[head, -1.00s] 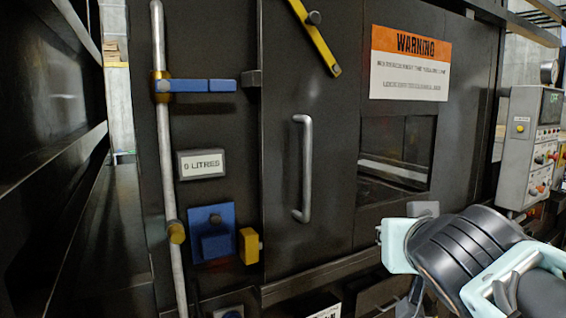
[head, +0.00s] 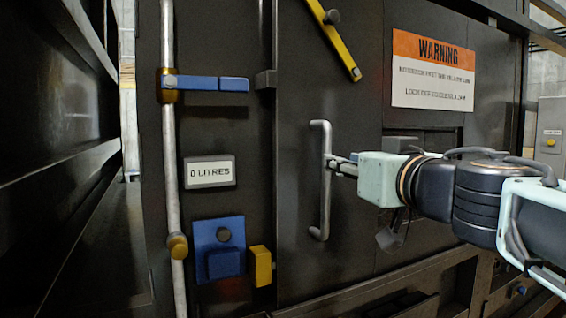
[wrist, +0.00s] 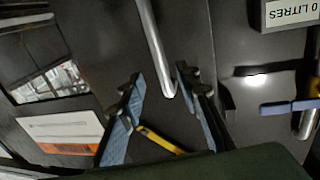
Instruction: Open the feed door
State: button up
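The feed door (head: 300,90) is a dark panel, apparently shut, with a vertical silver bar handle (head: 324,205). My gripper (head: 334,162) reaches in from the right at the handle's upper half. In the wrist view, my gripper (wrist: 160,76) is open, with its blue-padded fingers on either side of the handle (wrist: 151,40). I cannot tell whether a finger touches it. A yellow bar (head: 335,38) slants across the door's top, and it also shows in the wrist view (wrist: 158,140).
Left of the door are a silver pipe (head: 169,130), a blue lever (head: 205,83), a "0 LITRES" sign (head: 209,172), a blue block (head: 220,248) and a yellow block (head: 260,265). An orange-and-white warning sign (head: 433,72) is on the right. A dark frame (head: 60,170) bounds the far left.

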jog(key=w+a+b, duration=0.1)
jog(key=w+b, duration=0.1)
jog(key=w, duration=0.6)
jog(key=shift+w+a+b, duration=0.35)
jog(key=shift+c, duration=0.2)
grip_shut()
